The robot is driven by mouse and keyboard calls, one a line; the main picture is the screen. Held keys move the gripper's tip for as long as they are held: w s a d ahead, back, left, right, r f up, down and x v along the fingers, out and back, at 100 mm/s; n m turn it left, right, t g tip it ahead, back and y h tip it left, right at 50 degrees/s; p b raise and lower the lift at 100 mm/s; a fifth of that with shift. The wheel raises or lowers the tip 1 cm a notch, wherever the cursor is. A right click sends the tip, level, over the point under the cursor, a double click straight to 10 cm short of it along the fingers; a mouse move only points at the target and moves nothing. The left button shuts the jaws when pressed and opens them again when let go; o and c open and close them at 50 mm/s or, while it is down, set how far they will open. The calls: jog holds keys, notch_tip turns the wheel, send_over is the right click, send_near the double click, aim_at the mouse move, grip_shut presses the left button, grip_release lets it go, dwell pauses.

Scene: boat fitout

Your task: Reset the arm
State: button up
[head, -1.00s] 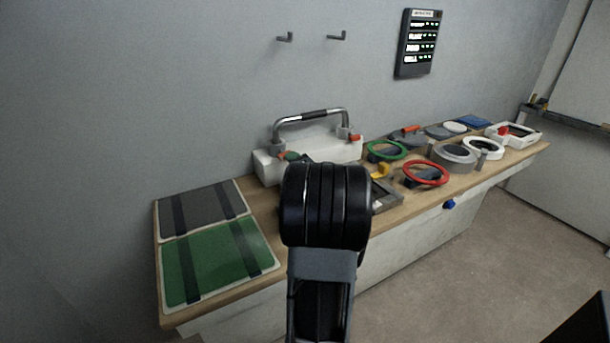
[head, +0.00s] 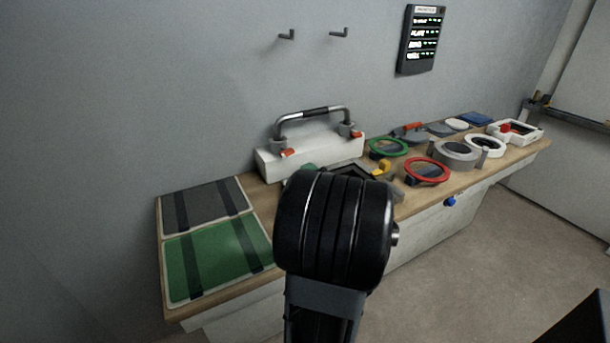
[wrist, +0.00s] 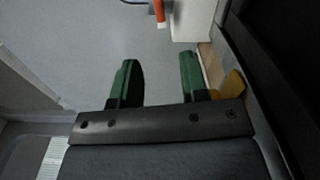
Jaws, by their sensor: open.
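My arm rises in the middle of the head view, with a thick black joint in front of the bench. My gripper shows in the wrist view (wrist: 160,82) with two green fingers set well apart. It is open, and nothing sits between the fingers. In the head view the gripper is mostly hidden behind my black arm joint; only a bit of green shows above it. The bench (head: 232,290) lies beyond the arm.
A white block with a metal handle (head: 310,155) stands at the wall. A green mat (head: 218,262) and a grey mat (head: 203,207) lie left. A red ring (head: 427,171), a green ring (head: 388,147) and other fittings crowd the right. Two hooks and a lit panel (head: 422,40) hang above.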

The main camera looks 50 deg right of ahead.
jog(key=shift+w+a, duration=0.1)
jog(key=w+a+r+n+g+y+p, duration=0.2)
jog(key=a+n+y+p, duration=0.15)
jog(key=a+n, duration=0.55)
jog(key=w+a+r+n+g+y+p, duration=0.1)
jog(key=a+r+n+g+y+p, duration=0.1)
jog(key=a+n+y, duration=0.45)
jog(key=w+a+r+n+g+y+p, duration=0.1)
jog(key=w+a+n+g+y+p, duration=0.15)
jog(key=a+n, duration=0.8)
jog(key=s+a+r+n+g+h+p, duration=0.2)
jog(key=s+a+r+n+g+p, duration=0.1)
jog(key=n, duration=1.2)
jog(key=s+a+r+n+g+h+p, duration=0.3)
jog(key=s+a+n+p, duration=0.2)
jog(key=n, duration=1)
jog(key=shift+s+a+n+h+p, duration=0.3)
jog(key=shift+s+n+h+p, duration=0.1)
jog(key=shift+s, duration=0.7)
jog(key=shift+d+g, duration=0.1)
jog(key=shift+g, duration=0.15)
